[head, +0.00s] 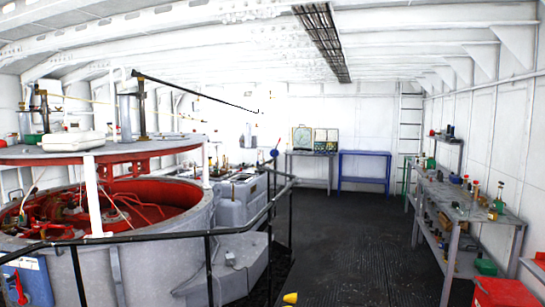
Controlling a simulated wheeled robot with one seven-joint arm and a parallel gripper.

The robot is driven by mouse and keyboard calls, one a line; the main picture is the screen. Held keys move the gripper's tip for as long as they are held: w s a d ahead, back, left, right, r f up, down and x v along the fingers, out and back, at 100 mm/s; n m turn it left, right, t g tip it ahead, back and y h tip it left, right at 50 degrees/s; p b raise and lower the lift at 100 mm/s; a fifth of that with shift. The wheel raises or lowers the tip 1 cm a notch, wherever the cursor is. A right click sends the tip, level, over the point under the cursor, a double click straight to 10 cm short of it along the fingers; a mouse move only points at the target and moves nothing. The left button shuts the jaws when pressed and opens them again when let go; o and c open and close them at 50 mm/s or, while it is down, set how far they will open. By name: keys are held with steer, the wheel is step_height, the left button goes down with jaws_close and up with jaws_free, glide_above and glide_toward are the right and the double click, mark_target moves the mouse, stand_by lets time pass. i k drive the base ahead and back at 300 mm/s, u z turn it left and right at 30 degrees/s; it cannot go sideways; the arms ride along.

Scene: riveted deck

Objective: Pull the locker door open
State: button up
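I cannot make out a locker or a locker door in the head view. My gripper is not in view, and no part of my arm can be made out for sure.
A dark deck aisle (345,235) runs clear down the middle. A black railing (208,270) guards large round machinery (160,235) on the left. A grey workbench (470,212) with bottles and tools lines the right wall. A red box (505,292) is at lower right. A blue table (364,180) stands at the back.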

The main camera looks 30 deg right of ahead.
mark_target(196, 154)
steer(key=z, duration=1.8)
steer(key=i, duration=6.2)
steer(key=u, duration=1)
steer(key=i, duration=3.2)
